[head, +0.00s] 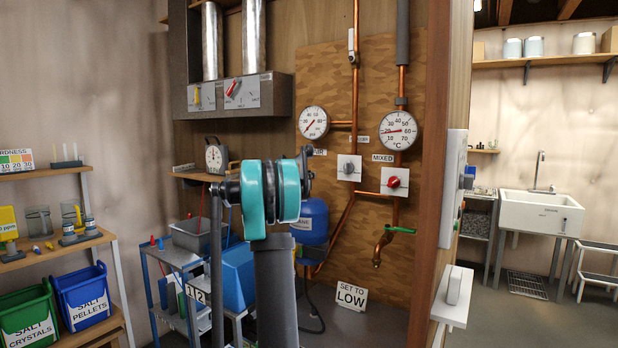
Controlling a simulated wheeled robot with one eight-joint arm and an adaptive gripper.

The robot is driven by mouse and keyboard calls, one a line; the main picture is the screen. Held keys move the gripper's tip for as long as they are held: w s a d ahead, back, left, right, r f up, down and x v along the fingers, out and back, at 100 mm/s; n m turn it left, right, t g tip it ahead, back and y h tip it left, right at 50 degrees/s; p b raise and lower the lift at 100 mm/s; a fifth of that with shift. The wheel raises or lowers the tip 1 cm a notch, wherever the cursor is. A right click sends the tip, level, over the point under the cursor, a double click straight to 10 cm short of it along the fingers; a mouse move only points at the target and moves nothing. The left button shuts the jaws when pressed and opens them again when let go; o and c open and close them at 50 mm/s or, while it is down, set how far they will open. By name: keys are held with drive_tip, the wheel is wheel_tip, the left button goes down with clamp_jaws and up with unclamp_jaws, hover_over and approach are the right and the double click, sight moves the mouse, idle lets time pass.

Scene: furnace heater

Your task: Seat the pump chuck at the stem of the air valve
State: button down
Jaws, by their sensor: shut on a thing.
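A blue tank (310,222) hangs low against the back panel, just right of my arm's teal joint. Part of its label and its left side are hidden behind my arm. A dark hose (316,322) runs down to the floor below it; I cannot tell where its ends are. I cannot make out the pump chuck or the air valve's stem. My arm stands in the middle of the head view, but I see no fingertips of my gripper.
A blue cart (165,262) with a grey bin (190,234) stands left of my arm. Copper pipes with a psi gauge (313,122) and a temperature gauge (398,130) cover the panel. A wooden post (437,150) bounds the right. A "SET TO LOW" sign (351,296) is below.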

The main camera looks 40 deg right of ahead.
drive_tip(key=shift+f, duration=1.35)
drive_tip(key=c, duration=1.5)
unclamp_jaws()
drive_tip(key=shift+c, duration=0.2)
drive_tip(key=shift+a, duration=0.1)
drive_tip(key=v, duration=1.1)
drive_tip(key=shift+a, duration=0.4)
drive_tip(key=shift+s, duration=0.1)
